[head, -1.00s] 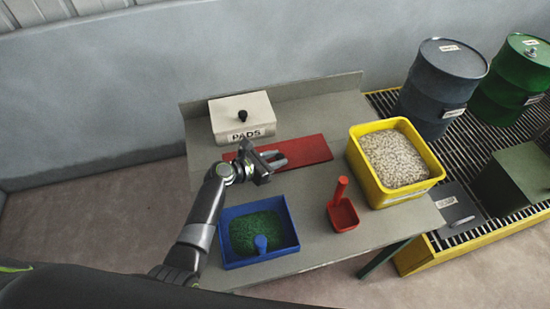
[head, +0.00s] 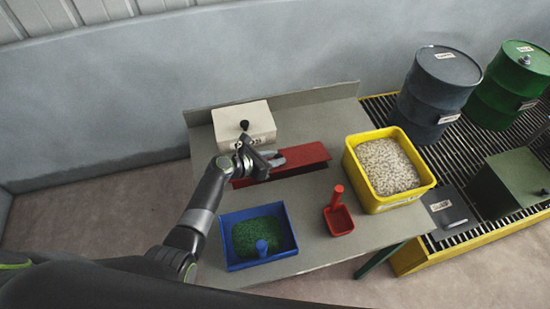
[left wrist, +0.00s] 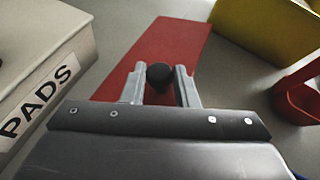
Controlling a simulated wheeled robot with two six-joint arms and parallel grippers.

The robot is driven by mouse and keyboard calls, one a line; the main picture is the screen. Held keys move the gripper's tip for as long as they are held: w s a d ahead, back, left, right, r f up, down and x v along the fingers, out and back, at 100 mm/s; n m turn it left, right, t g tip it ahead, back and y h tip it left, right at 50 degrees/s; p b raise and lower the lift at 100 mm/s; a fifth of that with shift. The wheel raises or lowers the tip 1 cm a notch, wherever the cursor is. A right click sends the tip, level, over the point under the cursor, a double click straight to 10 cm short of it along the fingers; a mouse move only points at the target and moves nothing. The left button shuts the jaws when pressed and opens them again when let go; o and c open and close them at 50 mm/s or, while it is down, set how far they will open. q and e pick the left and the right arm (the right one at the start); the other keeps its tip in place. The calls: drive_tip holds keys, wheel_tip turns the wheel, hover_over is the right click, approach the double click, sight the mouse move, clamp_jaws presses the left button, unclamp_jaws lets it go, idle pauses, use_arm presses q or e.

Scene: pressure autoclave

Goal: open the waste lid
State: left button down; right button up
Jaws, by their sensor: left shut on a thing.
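A flat red panel (head: 306,154), which looks like the waste lid though I see no label on it, lies on the grey table (head: 300,205) in front of the PADS box. It also shows in the left wrist view (left wrist: 185,42). My left gripper (head: 270,161) is over its left part. In the left wrist view the two fingers (left wrist: 161,88) are shut on a black knob (left wrist: 160,74) that stands against the red panel. The knob's base is hidden by the gripper. A dark strip shows beside the gripper; I cannot tell whether it is a gap. My right gripper is out of view.
A cream PADS box (head: 236,116) stands just behind the gripper. A blue tray (head: 228,222) with green grains is in front, and a red scoop (head: 339,218) is right of it. A yellow bin (head: 382,203) of pale granules stands right. Drums (head: 440,85) stand on a grating.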

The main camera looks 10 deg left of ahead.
use_arm(q)
drive_tip(key=shift+w+a+r+p, duration=0.2)
drive_tip(key=shift+w+r+p, duration=0.2)
drive_tip(key=shift+r, duration=0.1)
drive_tip(key=shift+w+a+r+p, duration=0.15)
drive_tip(key=shift+w+r+p, duration=0.15)
drive_tip(key=shift+w+r, duration=0.15)
drive_tip(key=shift+w+a+r+n+g+p, duration=0.1)
drive_tip(key=shift+w+a+n+g+p, duration=0.15)
drive_tip(key=shift+n+p, duration=0.2)
